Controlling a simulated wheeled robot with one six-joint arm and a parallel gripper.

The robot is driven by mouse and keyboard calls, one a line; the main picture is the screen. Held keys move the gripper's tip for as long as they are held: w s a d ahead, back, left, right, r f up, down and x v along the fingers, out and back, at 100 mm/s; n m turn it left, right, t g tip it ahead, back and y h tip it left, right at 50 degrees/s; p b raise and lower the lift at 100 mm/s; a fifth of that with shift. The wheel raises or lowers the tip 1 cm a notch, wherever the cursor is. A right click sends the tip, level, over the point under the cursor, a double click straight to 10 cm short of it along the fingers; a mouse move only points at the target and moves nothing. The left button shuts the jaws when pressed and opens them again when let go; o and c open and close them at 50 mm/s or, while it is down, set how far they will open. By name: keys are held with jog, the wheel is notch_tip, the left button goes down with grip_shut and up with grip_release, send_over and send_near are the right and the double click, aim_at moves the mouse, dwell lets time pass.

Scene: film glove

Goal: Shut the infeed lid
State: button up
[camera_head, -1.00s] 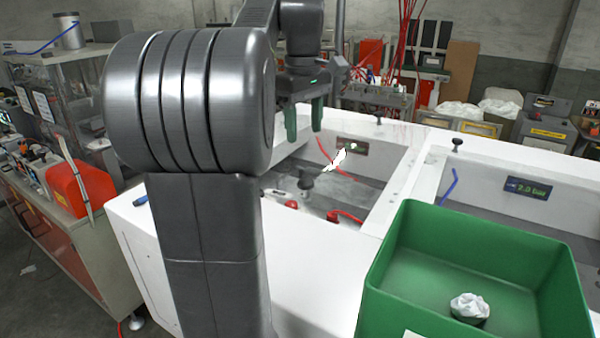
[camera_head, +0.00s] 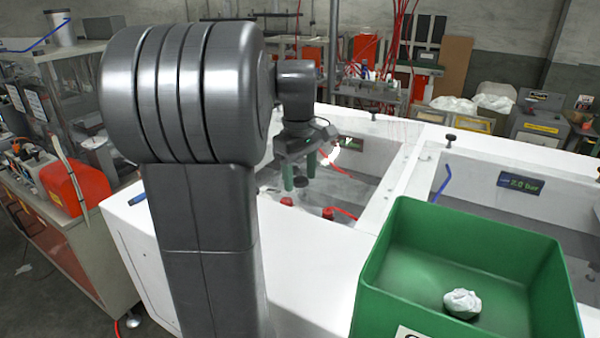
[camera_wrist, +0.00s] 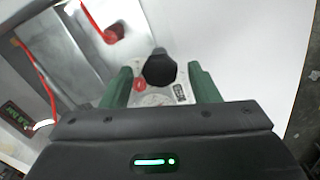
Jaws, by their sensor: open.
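My gripper (camera_head: 299,172) hangs pointing down over the left bay of the white machine, its two green fingers apart. In the wrist view my gripper (camera_wrist: 160,76) has a black knob (camera_wrist: 159,67) between its fingers, with room on both sides. The knob stands on a light plate (camera_wrist: 150,98) with a red round sticker and a small dark label. I cannot tell how far the fingertips are above the plate. No part is clearly recognisable as the infeed lid, and I cannot tell how it stands.
The white machine (camera_head: 310,255) has a second bay at right with a display (camera_head: 520,184). A green bin (camera_head: 400,235) holding a crumpled white piece (camera_head: 462,304) stands in front. Red fittings (camera_head: 328,213) and a red hose lie in the left bay. A red box (camera_head: 78,187) is at left.

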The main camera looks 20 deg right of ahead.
aim_at(303, 196)
grip_shut()
jog(key=shift+t+y, duration=0.4)
jog(key=shift+t, duration=0.1)
jog(key=f+b, duration=0.2)
jog(key=f, duration=0.1)
jog(key=f+b, duration=0.1)
jog(key=f, duration=0.1)
jog(key=shift+s+d, duration=0.25)
jog(key=shift+s, duration=0.1)
jog(key=shift+s+f, duration=0.1)
jog(key=shift+c, duration=1.9)
grip_release()
jog(key=o, duration=0.4)
jog(key=r, duration=0.9)
jog(key=s+r+b, duration=0.1)
jog(key=r, duration=0.3)
jog(key=shift+d+r, duration=0.35)
jog(key=shift+r, duration=0.05)
jog(key=shift+f, duration=0.1)
